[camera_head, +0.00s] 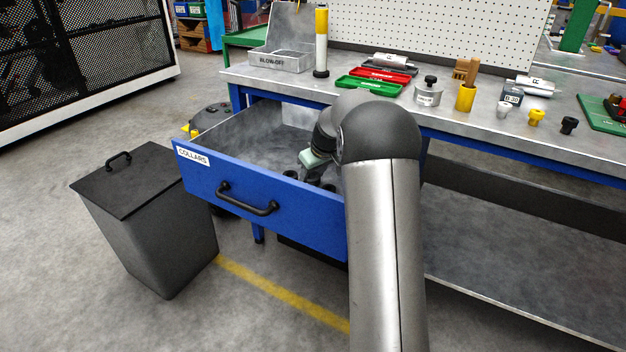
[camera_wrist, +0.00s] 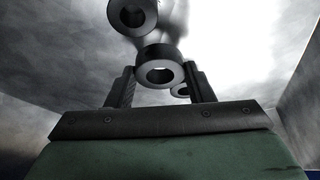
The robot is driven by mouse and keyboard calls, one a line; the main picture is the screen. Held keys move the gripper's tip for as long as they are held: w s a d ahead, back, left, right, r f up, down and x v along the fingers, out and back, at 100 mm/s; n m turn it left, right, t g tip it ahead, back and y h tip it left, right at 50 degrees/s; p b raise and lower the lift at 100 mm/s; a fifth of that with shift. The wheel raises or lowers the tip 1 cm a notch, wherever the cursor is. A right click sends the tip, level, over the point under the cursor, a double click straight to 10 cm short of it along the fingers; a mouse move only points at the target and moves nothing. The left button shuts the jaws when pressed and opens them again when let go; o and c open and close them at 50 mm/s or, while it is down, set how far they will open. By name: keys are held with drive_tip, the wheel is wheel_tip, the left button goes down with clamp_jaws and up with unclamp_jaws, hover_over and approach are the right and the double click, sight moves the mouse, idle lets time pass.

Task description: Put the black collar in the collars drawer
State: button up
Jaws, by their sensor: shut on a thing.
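The blue collars drawer (camera_head: 296,218) is pulled out under the bench, with a "COLLARS" label on its front. My gripper (camera_head: 317,175) is down inside the drawer, partly hidden by my arm. In the wrist view my gripper (camera_wrist: 160,82) is shut on a black collar (camera_wrist: 160,53), a thick ring seen between the two fingers. Another black collar (camera_wrist: 132,14) lies beyond it, and part of a further dark ring (camera_wrist: 180,90) shows by the right finger. Whether the held collar touches the drawer floor cannot be told.
A black lidded bin (camera_head: 150,230) stands left of the drawer. The drawer's walls surround my gripper.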

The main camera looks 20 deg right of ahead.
drive_tip(key=shift+f, duration=0.55)
drive_tip(key=shift+f, duration=0.15)
drive_tip(key=o, duration=1.2)
drive_tip(key=shift+c, duration=0.2)
drive_tip(key=shift+r, duration=0.3)
drive_tip(key=p+v, duration=0.3)
drive_tip(key=v, duration=0.8)
drive_tip(key=shift+s+r, duration=0.25)
drive_tip(key=shift+s, duration=0.05)
drive_tip(key=shift+d, duration=0.1)
